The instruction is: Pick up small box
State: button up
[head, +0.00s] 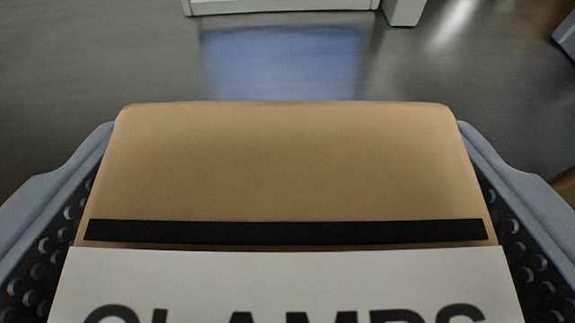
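The small box (285,165) is brown cardboard with a black stripe and a white label whose partly cut-off lettering seems to read "CLAMPS". It fills the lower middle of the head view, between the two grey fingers of my gripper (288,215). The dark, studded pads of the fingers lie along the box's left and right sides and appear to touch it. The near part of the box is cut off by the bottom edge of the picture. The underside of the box is hidden.
A grey, shiny floor (110,85) spreads beyond the box, with a blue reflection on it. A white furniture base (285,6) stands at the top. A grey object (566,35) shows at the upper right edge, and a brown one (567,186) at the right edge.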

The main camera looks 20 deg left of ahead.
jog(key=shift+w+a+f, duration=0.1)
jog(key=shift+w, duration=0.05)
jog(key=c, duration=1.2)
jog(key=shift+r, duration=0.2)
